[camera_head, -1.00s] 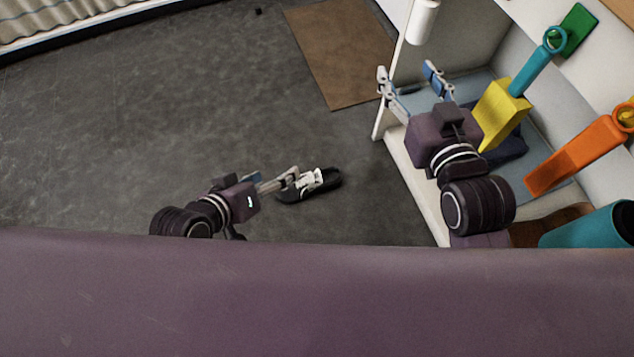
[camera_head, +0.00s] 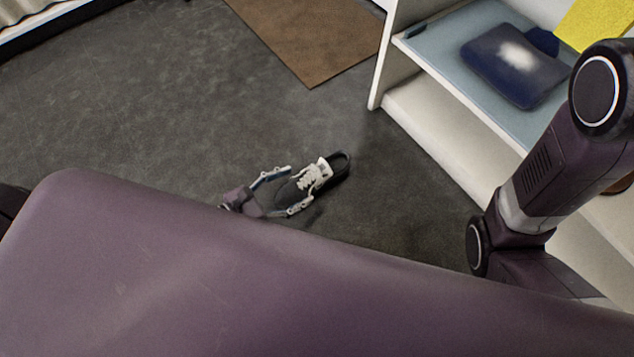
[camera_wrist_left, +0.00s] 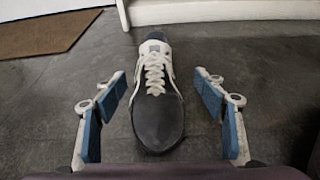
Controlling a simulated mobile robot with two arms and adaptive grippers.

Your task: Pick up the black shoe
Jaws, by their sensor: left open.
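The black shoe (camera_head: 338,167) lies upright on the dark grey floor in the head view, with white laces and a white tongue. In the left wrist view the shoe (camera_wrist_left: 158,118) is centred, its toe towards me. My left gripper (camera_head: 288,190) is open, with its fingers on either side of the shoe's toe end. In the left wrist view the left gripper (camera_wrist_left: 163,87) shows clear gaps between both fingers and the shoe. My right arm shows at the right of the head view, but its gripper is out of view.
A white shelf unit (camera_head: 432,122) stands to the right, with a blue-grey shelf holding a dark blue item (camera_head: 515,68). A brown mat (camera_head: 312,38) lies on the floor behind. Open floor surrounds the shoe.

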